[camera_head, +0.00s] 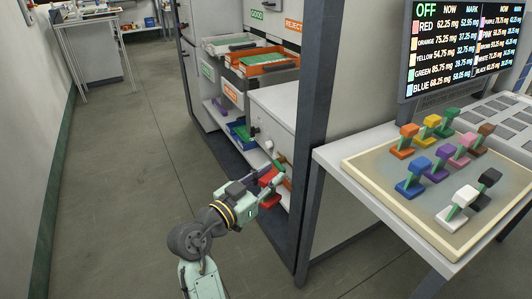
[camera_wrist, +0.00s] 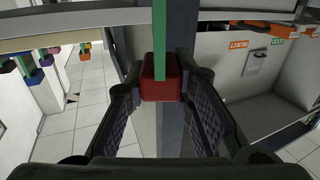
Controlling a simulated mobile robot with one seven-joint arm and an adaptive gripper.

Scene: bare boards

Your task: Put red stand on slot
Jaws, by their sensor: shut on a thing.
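The red stand (camera_head: 268,201) is at my gripper (camera_head: 272,182), low in front of the white cabinet in the head view. In the wrist view its red block (camera_wrist: 161,88) sits between the two dark fingers of my gripper (camera_wrist: 161,92), with a green stem (camera_wrist: 159,35) running up from it. The fingers are shut on the red block. The rest of the stand is partly hidden by my gripper. A panel of grey rectangular places (camera_head: 497,112) lies behind the stands at the right; I cannot tell which place is the slot.
A cream tray (camera_head: 368,186) on the right table holds several coloured stands. A dark post (camera_head: 312,130) stands between my gripper and that table. A screen (camera_head: 465,50) lists colours and weights. Cabinet shelves with bins (camera_head: 265,62) are behind. The floor at left is clear.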

